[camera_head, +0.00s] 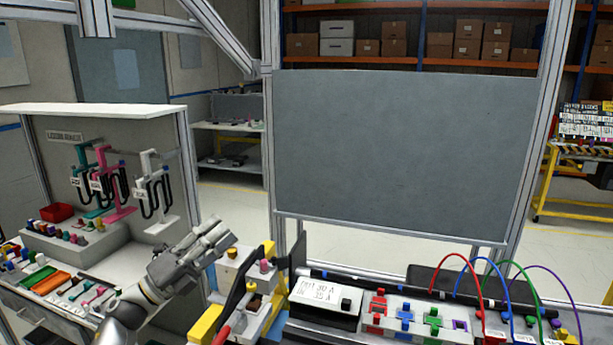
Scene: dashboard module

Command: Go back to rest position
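My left gripper (220,231) reaches in from the lower left, with its grey fingers pointing up and to the right. Its two fingertips look apart, with nothing seen between them. It is in front of the lower left part of the scene, beside a beige and yellow fixture (236,268) with small knobs; I cannot tell whether they touch. My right gripper is not in view.
A dashboard module (395,322) with coloured connectors and arched red, blue, green and purple cables stands at the lower right. A white label box (325,297) is at its left. A shelved tool bench (100,235) stands at left. A grey panel (400,150) stands behind.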

